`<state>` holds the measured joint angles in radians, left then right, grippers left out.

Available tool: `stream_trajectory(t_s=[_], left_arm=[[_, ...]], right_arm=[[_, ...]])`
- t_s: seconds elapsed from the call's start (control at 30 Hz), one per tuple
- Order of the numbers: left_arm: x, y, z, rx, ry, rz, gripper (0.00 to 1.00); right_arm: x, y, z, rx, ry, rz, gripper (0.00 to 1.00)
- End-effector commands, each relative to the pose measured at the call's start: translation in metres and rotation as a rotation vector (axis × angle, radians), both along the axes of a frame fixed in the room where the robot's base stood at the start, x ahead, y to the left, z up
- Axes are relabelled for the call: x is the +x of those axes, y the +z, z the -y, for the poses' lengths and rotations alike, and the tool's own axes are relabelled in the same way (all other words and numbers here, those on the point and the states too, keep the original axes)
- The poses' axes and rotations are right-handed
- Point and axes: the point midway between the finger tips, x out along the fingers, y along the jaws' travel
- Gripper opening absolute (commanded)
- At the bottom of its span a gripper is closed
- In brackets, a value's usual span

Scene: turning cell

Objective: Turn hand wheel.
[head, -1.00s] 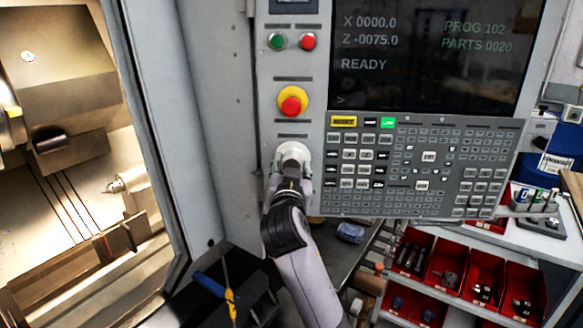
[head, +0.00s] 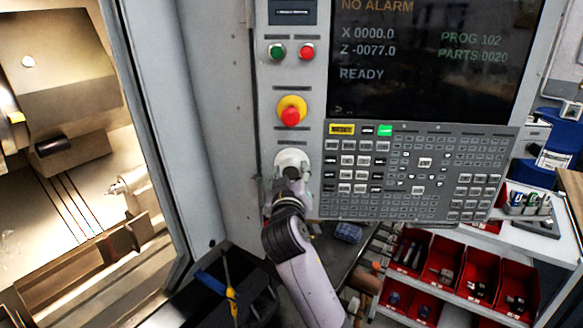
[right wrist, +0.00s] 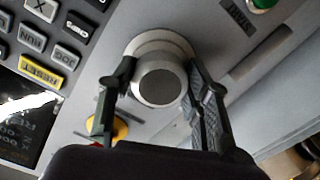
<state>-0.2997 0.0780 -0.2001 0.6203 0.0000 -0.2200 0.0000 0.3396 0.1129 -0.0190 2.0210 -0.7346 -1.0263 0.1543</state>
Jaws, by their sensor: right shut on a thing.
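The hand wheel (head: 290,158) is a pale round dial on the control panel, below the emergency stop. In the right wrist view the hand wheel (right wrist: 160,80) shows as a grey knob on a wider round base. My right gripper (head: 291,174) is at the hand wheel, its fingers on either side of the knob (right wrist: 158,100) and shut on it. The gripper hides part of the wheel in the head view. The screen (head: 425,55) reads Z -0077.0 and READY. My left gripper is not in view.
A red emergency stop (head: 291,115) and green and red buttons (head: 292,51) sit above the wheel. A keypad (head: 415,170) is just to its right. The lit machine interior (head: 70,190) is at the left. Red bins (head: 445,265) and a dark tool tray (head: 240,295) are below.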

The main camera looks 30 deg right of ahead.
Motion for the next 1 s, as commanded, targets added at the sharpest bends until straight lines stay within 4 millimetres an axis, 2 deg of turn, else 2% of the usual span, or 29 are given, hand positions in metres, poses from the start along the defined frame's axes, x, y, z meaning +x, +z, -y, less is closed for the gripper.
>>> stream_trajectory(t_s=[0.03,0.1,0.43,1.0], left_arm=[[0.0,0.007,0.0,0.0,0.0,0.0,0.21],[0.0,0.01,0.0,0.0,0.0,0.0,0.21],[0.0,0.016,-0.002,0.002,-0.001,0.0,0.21],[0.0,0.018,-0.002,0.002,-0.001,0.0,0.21]], right_arm=[[0.0,0.006,0.0,-0.035,0.002,-0.018,0.17],[0.0,0.006,0.0,-0.08,0.001,-0.052,0.17],[0.0,0.006,0.001,-0.233,-0.001,-0.166,0.17],[0.0,0.006,0.001,-0.289,-0.001,-0.207,0.17]])
